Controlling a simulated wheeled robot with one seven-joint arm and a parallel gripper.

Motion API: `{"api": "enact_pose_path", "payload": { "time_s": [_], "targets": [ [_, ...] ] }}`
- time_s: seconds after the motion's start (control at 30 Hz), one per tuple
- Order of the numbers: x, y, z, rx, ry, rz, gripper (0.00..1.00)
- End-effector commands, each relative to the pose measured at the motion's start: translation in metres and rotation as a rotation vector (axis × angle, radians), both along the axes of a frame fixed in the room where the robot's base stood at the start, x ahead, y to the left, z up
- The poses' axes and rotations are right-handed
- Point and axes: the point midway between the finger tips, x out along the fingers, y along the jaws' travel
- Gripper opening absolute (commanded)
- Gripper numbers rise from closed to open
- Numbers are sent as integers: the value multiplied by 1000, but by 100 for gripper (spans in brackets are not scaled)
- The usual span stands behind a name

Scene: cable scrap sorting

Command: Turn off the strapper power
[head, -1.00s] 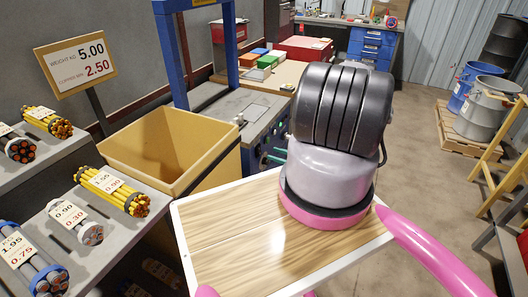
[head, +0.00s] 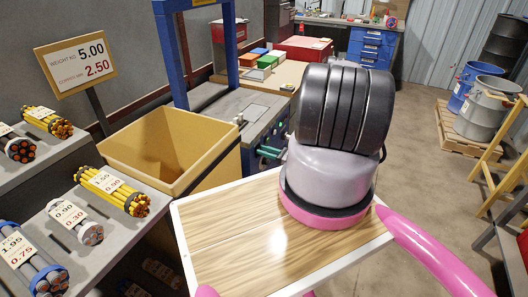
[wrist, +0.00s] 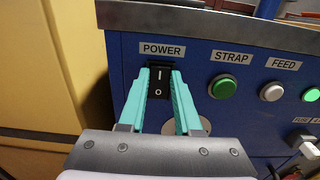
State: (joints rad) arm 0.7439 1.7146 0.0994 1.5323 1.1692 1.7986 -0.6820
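The strapper, a blue machine with a grey top (head: 232,100) and a blue arch, stands beyond my tray in the head view. In the wrist view its blue front panel (wrist: 215,130) carries a black rocker switch (wrist: 158,84) labelled POWER, marked I above and O below. I cannot tell which side is pressed in. My gripper (wrist: 159,75) is open, its teal fingertips on either side of the switch; I cannot tell whether they touch it. In the head view my gripper (head: 268,152) shows partly beside the strapper, mostly hidden behind my arm.
Right of the switch are a green STRAP button (wrist: 223,89) and a white FEED button (wrist: 272,92). A yellow bin (head: 170,150) stands left of the strapper. Cable bundles lie on shelves at left. Drums on a pallet stand at far right, with clear floor between.

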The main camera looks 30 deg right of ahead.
Motion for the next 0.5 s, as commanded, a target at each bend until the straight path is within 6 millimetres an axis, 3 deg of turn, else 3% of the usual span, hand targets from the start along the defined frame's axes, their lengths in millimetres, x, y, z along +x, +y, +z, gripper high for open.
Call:
{"api": "enact_pose_path", "payload": {
  "time_s": [0.5],
  "targets": [
    [-2,-2,-10,178,-226,-4,0]
  ]
}}
